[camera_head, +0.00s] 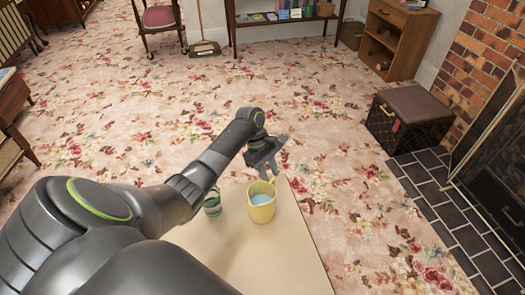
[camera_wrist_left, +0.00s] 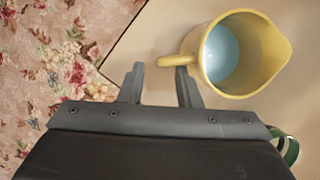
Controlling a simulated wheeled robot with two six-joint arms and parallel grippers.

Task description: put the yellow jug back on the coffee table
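The yellow jug (camera_head: 262,207), pale blue inside, appears upright on the coffee table (camera_head: 262,262), near its far edge. In the left wrist view the jug (camera_wrist_left: 270,88) is at the upper right, with its handle toward my fingers. My left gripper (camera_head: 278,160) is just beyond the jug in the head view. Its two fingers (camera_wrist_left: 160,82) are apart, with the right fingertip by the handle; whether they touch, I cannot tell. Nothing is clamped between the fingers. My right gripper is in neither view.
A green cup (camera_head: 212,203) stands on the table left of the jug, partly hidden by my left arm. Floral carpet (camera_head: 330,120) lies open beyond the table. A dark chest (camera_head: 409,117) stands by the brick fireplace at the right.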

